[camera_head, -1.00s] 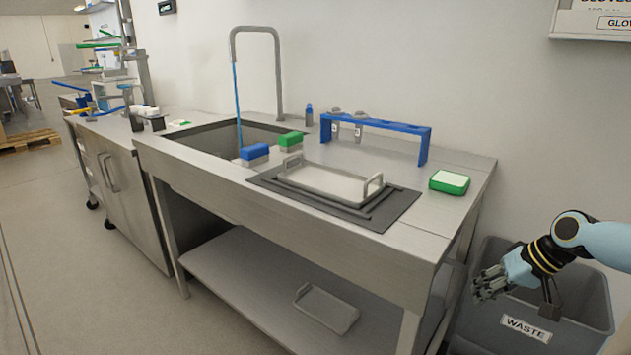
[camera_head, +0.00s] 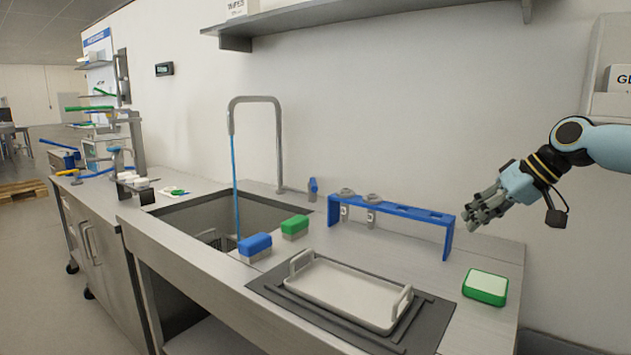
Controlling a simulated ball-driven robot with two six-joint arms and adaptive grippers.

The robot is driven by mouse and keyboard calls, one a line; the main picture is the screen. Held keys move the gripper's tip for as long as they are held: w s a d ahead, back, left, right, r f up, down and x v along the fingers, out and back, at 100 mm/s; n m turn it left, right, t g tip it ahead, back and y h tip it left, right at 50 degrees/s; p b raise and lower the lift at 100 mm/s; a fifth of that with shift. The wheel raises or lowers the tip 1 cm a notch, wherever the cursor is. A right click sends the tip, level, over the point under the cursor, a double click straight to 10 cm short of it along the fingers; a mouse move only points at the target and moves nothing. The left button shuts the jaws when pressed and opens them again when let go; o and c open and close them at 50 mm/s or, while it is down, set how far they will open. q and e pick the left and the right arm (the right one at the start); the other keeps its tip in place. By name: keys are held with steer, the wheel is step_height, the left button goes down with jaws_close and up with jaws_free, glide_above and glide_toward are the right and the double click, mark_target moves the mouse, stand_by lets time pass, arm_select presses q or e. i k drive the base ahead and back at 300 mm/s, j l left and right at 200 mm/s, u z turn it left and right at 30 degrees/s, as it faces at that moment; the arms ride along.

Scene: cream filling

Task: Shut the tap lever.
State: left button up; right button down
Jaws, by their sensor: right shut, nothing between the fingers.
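The tap (camera_head: 279,140) is a tall grey arched spout behind the sink. A blue stream of water (camera_head: 235,185) runs from its mouth down into the sink (camera_head: 200,211). A small blue lever (camera_head: 313,186) stands upright on the counter just right of the tap's foot. My right gripper (camera_head: 474,221) is shut and empty. It is in the air at the right, above the counter and right of the blue rack, well apart from the lever. My left gripper is not in view.
A blue rack (camera_head: 420,213) holding two nozzles stands right of the lever. A grey tray with handles (camera_head: 345,290) lies on a dark mat (camera_head: 430,325). Blue (camera_head: 254,245) and green (camera_head: 294,226) sponges sit by the sink; a green-and-white block (camera_head: 486,287) is at right. A shelf (camera_head: 350,14) hangs above.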

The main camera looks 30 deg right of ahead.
mark_target(314, 188)
steer(key=i, duration=1.45)
